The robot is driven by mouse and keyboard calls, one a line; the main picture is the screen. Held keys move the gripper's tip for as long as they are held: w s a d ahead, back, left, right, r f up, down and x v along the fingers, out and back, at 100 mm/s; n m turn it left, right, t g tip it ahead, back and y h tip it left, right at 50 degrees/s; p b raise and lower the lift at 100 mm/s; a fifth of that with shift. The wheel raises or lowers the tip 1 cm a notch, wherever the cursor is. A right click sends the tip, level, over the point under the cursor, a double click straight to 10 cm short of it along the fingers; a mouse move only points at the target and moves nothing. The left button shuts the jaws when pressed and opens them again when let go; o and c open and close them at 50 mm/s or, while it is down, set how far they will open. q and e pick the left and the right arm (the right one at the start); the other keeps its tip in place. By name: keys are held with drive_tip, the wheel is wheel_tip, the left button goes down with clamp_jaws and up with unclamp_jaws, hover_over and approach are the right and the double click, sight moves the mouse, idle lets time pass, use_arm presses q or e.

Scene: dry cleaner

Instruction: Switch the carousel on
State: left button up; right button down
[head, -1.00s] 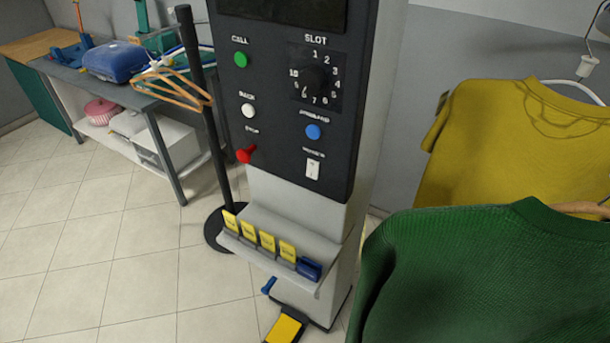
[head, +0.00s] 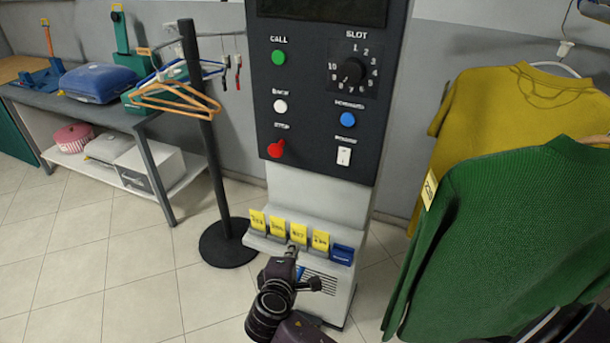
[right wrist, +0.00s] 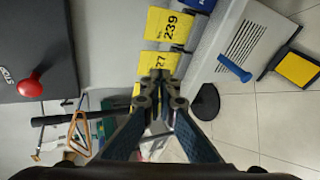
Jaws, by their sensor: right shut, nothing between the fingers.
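The carousel's control panel (head: 318,120) stands upright in the middle of the head view. It has a green CALL button (head: 278,57), a white button (head: 280,105), a red STOP knob (head: 276,149), a blue button (head: 347,120) and a black SLOT dial (head: 352,71). A white rocker switch (head: 344,156) sits at its lower right; its position is too small to tell. My right gripper (head: 291,250) is shut and empty, below the panel in front of the card ledge. In the right wrist view, the closed fingertips (right wrist: 158,84) overlap a yellow card, with the STOP knob (right wrist: 31,86) at left.
A green sweater (head: 510,220) and a yellow shirt (head: 515,105) hang at right. A black post with hangers (head: 175,100) stands left. A yellow pedal (right wrist: 299,69) lies on the floor.

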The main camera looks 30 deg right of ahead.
use_arm(q)
drive_tip(key=shift+w+d+f+b, duration=0.25)
drive_tip(key=shift+w+f+b, duration=0.05)
drive_tip(key=shift+w+b, duration=0.1)
use_arm(e)
drive_tip(key=s+d+r+m+h, duration=0.2)
drive_tip(key=r, duration=0.8)
drive_tip(key=s+d+r+m+h, duration=0.1)
drive_tip(key=d+r+h, duration=0.2)
drive_tip(key=r, duration=0.6)
drive_tip(key=shift+s+r+m, duration=0.35)
drive_tip(key=shift+r+m, duration=0.05)
drive_tip(key=p, duration=0.4)
approach(342, 163)
drive_tip(key=x, duration=0.6)
drive_tip(key=shift+r, duration=0.2)
drive_tip(key=shift+w+d+f, duration=0.15)
drive_tip(key=shift+w+d, duration=0.1)
drive_tip(key=shift+d, duration=0.15)
use_arm(q)
drive_tip(key=r, duration=0.3)
drive_tip(key=shift+d+r, duration=0.35)
